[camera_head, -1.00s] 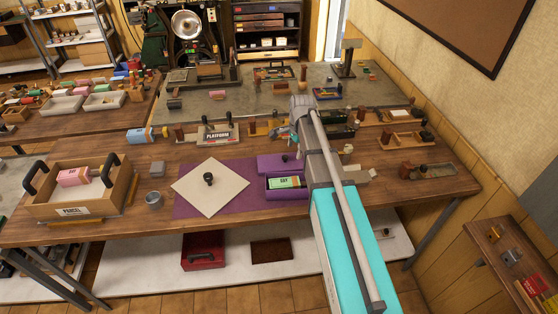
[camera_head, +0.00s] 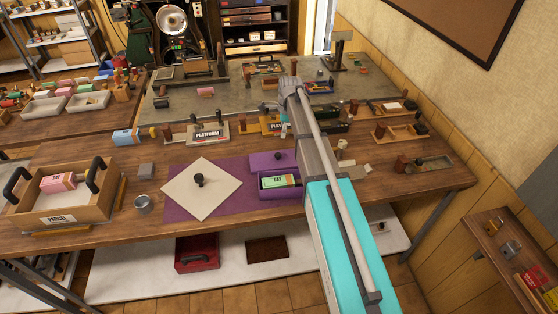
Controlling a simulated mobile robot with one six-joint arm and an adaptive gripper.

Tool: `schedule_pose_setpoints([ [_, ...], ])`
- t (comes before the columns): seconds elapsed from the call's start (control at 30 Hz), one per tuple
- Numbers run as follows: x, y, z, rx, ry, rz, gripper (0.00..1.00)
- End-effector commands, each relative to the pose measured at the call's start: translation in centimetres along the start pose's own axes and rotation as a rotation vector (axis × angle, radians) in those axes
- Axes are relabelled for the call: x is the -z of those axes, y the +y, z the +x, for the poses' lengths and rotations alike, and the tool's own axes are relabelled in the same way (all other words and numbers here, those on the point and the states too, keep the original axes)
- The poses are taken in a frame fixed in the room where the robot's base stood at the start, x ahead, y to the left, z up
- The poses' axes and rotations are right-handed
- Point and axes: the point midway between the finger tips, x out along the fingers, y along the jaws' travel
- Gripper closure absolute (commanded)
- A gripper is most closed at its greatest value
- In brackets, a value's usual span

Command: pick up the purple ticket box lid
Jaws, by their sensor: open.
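The purple ticket box lid (camera_head: 263,161), with a small dark knob on top, lies just behind the open purple ticket box (camera_head: 268,194). A green and white labelled block (camera_head: 275,181) sits in the box. My gripper (camera_head: 271,107) is open, small in view and partly merged with the clutter at the end of my arm. It appears beyond the lid, towards the back of the table, and apart from it. My forearm passes close to the right side of the box and lid in the picture.
A cream square board (camera_head: 215,187) with a dark knob lies on the purple mat (camera_head: 178,207), left of the box. A platform sign (camera_head: 209,135) and several small blocks line the area behind.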

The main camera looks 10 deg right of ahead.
Motion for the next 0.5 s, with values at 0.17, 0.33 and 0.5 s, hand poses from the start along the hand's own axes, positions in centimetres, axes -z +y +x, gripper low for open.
schedule_pose_setpoints([
  [0.17,-0.1,0.0,1.2,0.000,0.000,-0.003,0.18],
  [0.33,-0.1,0.0,2.6,0.000,0.000,-0.003,0.18],
  [0.5,-0.2,0.0,3.9,0.000,0.000,-0.003,0.18],
])
